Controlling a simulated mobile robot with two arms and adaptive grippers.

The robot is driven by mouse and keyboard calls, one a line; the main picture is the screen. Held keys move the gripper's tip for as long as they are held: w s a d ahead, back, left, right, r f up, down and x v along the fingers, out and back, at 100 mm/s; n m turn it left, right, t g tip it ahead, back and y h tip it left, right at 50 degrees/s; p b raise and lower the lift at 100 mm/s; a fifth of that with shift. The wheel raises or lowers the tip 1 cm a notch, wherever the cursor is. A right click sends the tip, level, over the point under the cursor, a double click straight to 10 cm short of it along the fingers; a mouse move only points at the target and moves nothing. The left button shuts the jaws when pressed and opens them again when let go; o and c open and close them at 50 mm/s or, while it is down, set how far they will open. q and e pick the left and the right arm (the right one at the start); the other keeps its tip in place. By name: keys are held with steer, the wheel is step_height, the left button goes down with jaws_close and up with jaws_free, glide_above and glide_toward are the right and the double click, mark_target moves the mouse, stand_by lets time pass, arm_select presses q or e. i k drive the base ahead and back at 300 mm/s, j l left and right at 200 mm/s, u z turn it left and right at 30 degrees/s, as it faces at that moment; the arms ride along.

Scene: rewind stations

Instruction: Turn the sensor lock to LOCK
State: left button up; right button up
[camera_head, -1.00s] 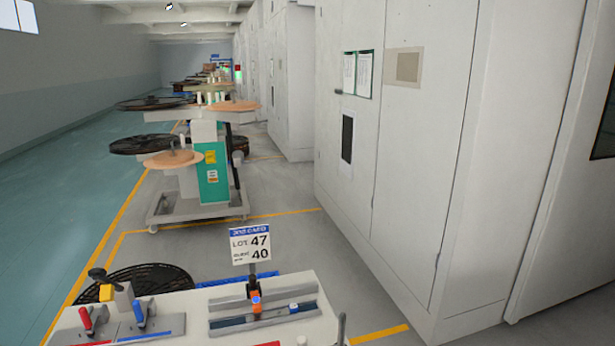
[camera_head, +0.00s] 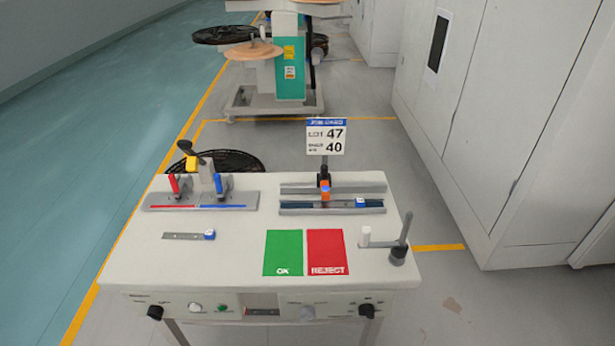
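A white workbench (camera_head: 150,268) stands in front of me, and its front panel (camera_head: 270,297) faces me. A black knob (camera_head: 155,312) is at the panel's left end and another black knob (camera_head: 368,311) at its right end. Small labels around both knobs are too small to read, so I cannot tell which one is the sensor lock or where it points. A white button (camera_head: 195,307), a green button (camera_head: 222,308) and a pale round part (camera_head: 307,313) sit between them. Neither of my grippers is in view.
On the bench are a clamp fixture (camera_head: 200,200) with red and blue levers, a rail fixture (camera_head: 332,207), green OK (camera_head: 283,252) and red REJECT (camera_head: 327,252) pads, and an upright post (camera_head: 403,238). A job card (camera_head: 326,136) stands behind. Grey cabinets (camera_head: 510,130) line the right.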

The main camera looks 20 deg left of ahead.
mark_target(155, 313)
steer(key=u, duration=1.5)
